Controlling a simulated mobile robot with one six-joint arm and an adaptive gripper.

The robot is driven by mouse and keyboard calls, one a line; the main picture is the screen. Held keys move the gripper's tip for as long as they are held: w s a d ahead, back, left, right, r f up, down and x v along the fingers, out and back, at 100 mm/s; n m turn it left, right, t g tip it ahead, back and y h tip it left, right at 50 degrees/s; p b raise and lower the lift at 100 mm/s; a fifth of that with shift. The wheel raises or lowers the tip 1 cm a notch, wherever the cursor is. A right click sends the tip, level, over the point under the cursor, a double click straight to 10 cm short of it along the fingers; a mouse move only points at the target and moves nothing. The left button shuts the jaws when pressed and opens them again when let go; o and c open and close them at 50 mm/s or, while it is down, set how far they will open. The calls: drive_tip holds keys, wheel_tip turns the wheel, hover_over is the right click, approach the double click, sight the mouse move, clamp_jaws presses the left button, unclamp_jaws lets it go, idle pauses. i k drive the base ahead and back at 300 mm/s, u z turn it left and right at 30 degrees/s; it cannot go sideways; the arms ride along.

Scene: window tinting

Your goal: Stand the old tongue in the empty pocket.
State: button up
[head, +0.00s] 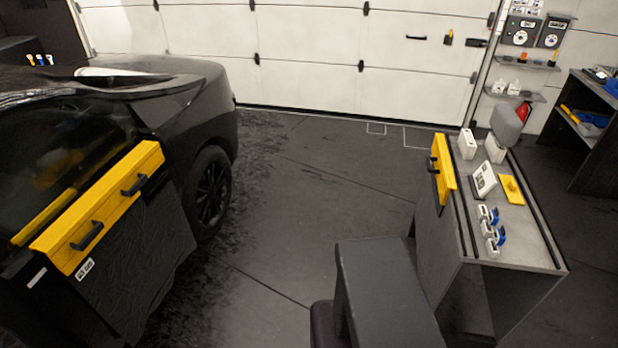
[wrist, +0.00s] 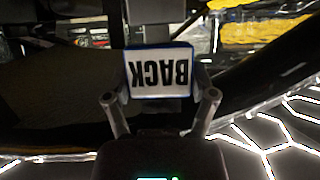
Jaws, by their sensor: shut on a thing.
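In the wrist view my gripper (wrist: 160,98) is shut on a white plate with a blue edge (wrist: 160,73), marked BACK, which reads upside down. The plate stands between the two fingertips. I cannot tell from its look whether it is the old tongue. My gripper does not show in the head view. A row of small white and blue pieces (head: 490,228) sits on the grey cart top (head: 530,235). They are too small to tell which are pockets or whether one is empty.
A black car (head: 190,110) stands at the left, with a yellow box with black handles (head: 105,205) along its door. The cart carries a white sign (head: 484,180), a yellow plate (head: 511,190) and white blocks (head: 467,144). A yellow panel (head: 444,170) hangs on its left side.

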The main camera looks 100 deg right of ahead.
sight(481, 215)
drive_tip(key=k, duration=1.65)
drive_tip(key=z, duration=2.4)
